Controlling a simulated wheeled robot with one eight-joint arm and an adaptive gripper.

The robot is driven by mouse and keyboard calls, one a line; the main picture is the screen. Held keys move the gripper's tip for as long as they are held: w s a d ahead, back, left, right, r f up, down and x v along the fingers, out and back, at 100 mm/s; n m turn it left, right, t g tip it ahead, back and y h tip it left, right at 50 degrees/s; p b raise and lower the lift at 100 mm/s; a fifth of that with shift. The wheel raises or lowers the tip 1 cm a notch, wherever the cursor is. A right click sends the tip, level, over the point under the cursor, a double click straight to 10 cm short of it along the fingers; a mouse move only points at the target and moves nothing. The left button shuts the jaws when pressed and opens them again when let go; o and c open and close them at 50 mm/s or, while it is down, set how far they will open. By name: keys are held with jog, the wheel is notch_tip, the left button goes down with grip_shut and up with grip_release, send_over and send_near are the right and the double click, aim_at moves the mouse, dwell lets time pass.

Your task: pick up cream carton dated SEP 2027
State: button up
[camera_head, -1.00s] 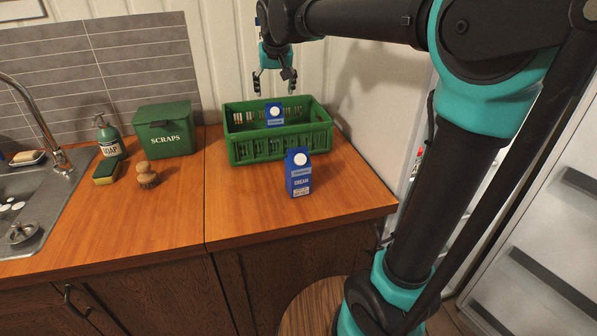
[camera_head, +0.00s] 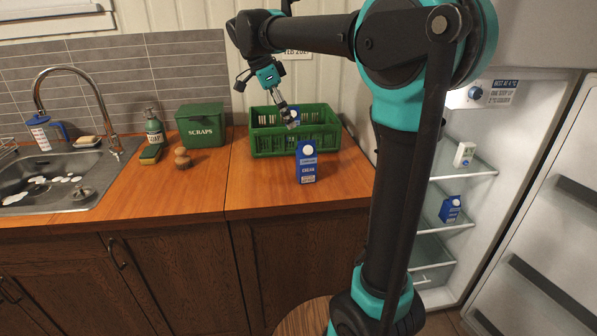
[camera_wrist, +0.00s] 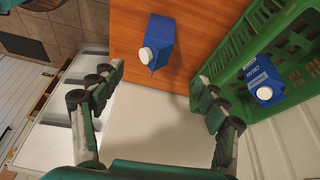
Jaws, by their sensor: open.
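A blue cream carton (camera_head: 306,164) with a white cap stands upright on the wooden counter in front of the green crate. It also shows in the wrist view (camera_wrist: 160,40), ahead of the fingertips and apart from them. A second blue carton (camera_wrist: 262,76) stands inside the crate; in the head view my gripper partly hides it. A third blue carton (camera_head: 450,208) sits tilted in the picture on a fridge shelf. No carton's date is readable. My gripper (camera_head: 288,115) is open and empty, above and behind the counter carton; its spread fingers (camera_wrist: 160,77) show in the wrist view.
The green crate (camera_head: 266,145) stands close behind the counter carton. The open fridge (camera_head: 480,172) is at the right, with a small white carton (camera_head: 464,154) inside. A scraps box (camera_head: 202,128), soap bottle (camera_head: 154,127), sponge and brush stand left. Counter beside the carton is clear.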

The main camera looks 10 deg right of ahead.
aim_at(299, 145)
jog(key=x, duration=1.2)
jog(key=shift+s, duration=0.1)
jog(key=shift+a+x, duration=0.2)
jog(key=shift+x, duration=2.5)
jog(key=shift+s+f, duration=0.1)
jog(key=shift+s, duration=0.05)
jog(key=shift+c, duration=0.2)
jog(key=c, duration=1.5)
jog(key=shift+c, duration=0.2)
